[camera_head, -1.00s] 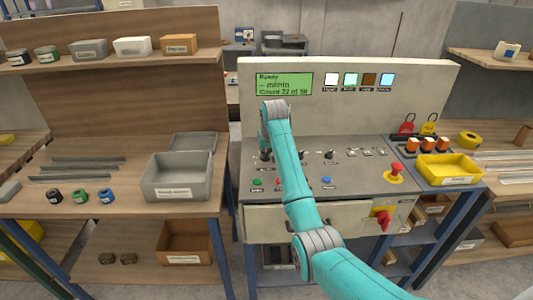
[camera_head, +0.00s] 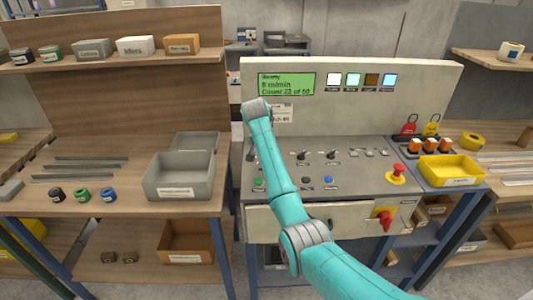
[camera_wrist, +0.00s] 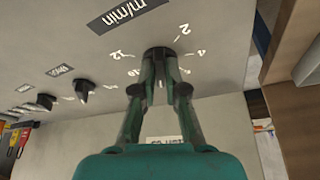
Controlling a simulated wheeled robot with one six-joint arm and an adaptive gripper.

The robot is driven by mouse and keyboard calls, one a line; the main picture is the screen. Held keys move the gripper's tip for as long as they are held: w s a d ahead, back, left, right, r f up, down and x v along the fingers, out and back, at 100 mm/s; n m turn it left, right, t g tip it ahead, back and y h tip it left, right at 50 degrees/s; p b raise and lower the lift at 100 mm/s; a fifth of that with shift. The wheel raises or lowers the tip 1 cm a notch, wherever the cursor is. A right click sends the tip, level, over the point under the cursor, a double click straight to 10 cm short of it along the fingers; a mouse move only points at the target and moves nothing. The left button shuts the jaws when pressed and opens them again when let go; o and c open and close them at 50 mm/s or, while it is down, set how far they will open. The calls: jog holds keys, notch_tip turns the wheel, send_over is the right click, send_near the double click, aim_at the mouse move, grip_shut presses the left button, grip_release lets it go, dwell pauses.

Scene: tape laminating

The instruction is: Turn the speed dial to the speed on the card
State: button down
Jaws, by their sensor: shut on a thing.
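The speed dial (camera_wrist: 158,50) is a dark round knob on the grey panel in the wrist view, ringed by white numbers such as 2, 4 and 12, with an "m/min" label beside it. My gripper (camera_wrist: 160,60) is shut on it; the fingers hide its pointer. In the head view my arm hides most of the gripper. The green display (camera_head: 285,84) seems to read 8 m/min and a count line. A white card (camera_head: 282,114) stands below the display, partly behind my arm; its speed cannot be read. Its edge shows in the wrist view (camera_wrist: 165,141).
Other black knobs (camera_head: 331,154) sit to the right of the dial. A red mushroom button (camera_head: 397,170), a red rotary switch (camera_head: 383,219) and a yellow bin (camera_head: 449,168) are further right. A grey open box (camera_head: 180,178) stands on the left bench.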

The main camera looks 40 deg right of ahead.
dwell(0.4)
jog(key=c, duration=1.2)
grip_release()
jog(key=v, duration=1.2)
jog(key=shift+f, duration=0.1)
